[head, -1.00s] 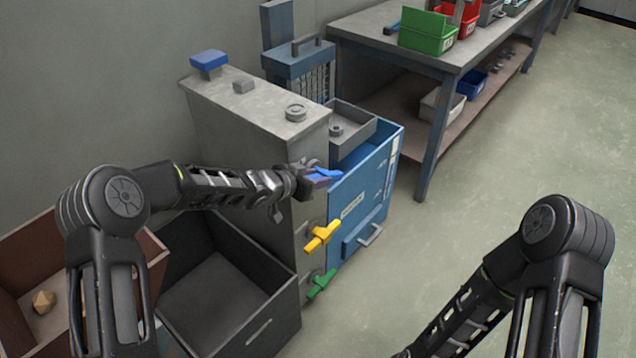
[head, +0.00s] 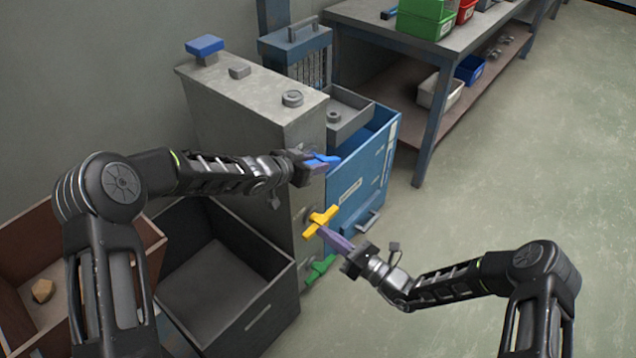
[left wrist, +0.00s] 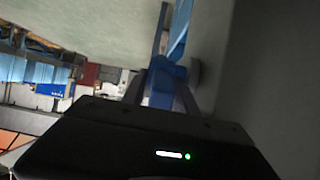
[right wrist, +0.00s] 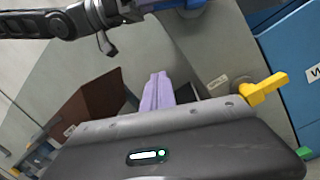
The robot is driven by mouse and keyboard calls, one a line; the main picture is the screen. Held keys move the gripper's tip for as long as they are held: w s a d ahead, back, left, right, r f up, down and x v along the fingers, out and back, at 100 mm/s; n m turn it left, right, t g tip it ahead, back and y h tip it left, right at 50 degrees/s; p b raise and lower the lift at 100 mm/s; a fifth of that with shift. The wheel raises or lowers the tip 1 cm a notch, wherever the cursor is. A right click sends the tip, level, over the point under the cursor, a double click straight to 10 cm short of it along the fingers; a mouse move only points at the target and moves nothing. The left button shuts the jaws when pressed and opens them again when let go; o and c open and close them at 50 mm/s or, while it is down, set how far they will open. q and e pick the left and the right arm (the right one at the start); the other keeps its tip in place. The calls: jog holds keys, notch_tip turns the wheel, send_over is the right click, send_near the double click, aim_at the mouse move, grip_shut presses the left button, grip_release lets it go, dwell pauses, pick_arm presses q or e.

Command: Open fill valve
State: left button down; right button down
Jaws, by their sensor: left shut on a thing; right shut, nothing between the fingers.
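A grey cabinet has three coloured valve handles on its front: blue (head: 325,159) at the top, yellow (head: 322,220) in the middle and green (head: 320,268) at the bottom. My left gripper (head: 316,167) is shut on the blue handle, which shows between its fingers in the left wrist view (left wrist: 166,82). My right gripper (head: 327,236) is shut and empty, its purple fingers close to the yellow handle. I cannot tell if they touch it. In the right wrist view its fingers (right wrist: 157,92) are left of the yellow handle (right wrist: 264,88).
A dark open bin (head: 225,325) is in front on the left, beside a brown bin (head: 25,245). A workbench (head: 380,30) is behind. The floor to the right is clear.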

jog(key=w+d+m+t, duration=0.1)
jog(key=w+d+r+m+t+h, duration=0.1)
jog(key=w, duration=0.1)
jog(key=shift+w+d+r+t, duration=0.1)
jog(key=shift+d+r+t, duration=0.1)
jog(key=shift+d+t, duration=0.2)
jog(key=shift+a, duration=0.1)
jog(key=w+a+r, duration=0.5)
jog(key=w+a, duration=0.1)
jog(key=w, duration=0.2)
jog(key=shift+r, duration=0.35)
